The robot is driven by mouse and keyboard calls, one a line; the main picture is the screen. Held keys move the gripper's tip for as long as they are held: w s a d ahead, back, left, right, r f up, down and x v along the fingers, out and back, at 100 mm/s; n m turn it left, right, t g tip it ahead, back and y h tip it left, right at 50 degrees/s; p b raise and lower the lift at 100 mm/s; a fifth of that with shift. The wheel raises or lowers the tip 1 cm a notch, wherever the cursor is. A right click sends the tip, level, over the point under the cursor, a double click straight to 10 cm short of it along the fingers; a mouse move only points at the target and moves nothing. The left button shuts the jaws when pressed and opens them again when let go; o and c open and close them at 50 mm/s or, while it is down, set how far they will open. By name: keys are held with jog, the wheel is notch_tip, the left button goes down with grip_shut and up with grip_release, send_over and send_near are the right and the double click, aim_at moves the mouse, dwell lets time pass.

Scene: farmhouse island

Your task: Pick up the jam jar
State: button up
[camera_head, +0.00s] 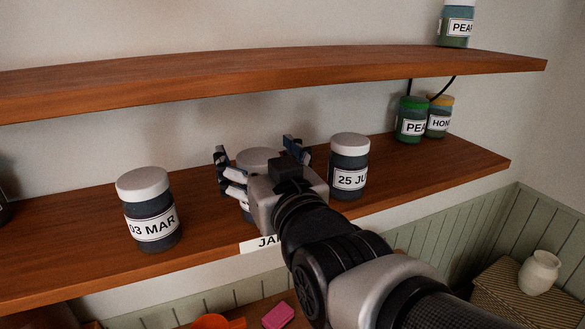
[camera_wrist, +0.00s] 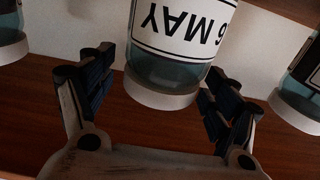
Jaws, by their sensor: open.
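A jar with a white lid (camera_head: 258,158) stands on the lower shelf (camera_head: 80,235), mostly hidden behind my gripper (camera_head: 254,152). In the wrist view this jar (camera_wrist: 180,30) appears upside down, its label reading "6 MAY" with the start cut off. My gripper (camera_wrist: 160,68) is open, with one finger on each side of the jar. No clear contact shows. A white shelf tag (camera_head: 262,243) starting "JA" is on the shelf's front edge below, partly covered by my arm.
A "03 MAR" jar (camera_head: 150,210) stands to the left and a "25 JU" jar (camera_head: 349,168) close on the right. Green-lidded (camera_head: 411,120) and yellow-lidded (camera_head: 439,116) jars stand farther right. The upper shelf (camera_head: 270,68) runs overhead.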

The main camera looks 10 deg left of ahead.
jog(key=c, duration=1.9)
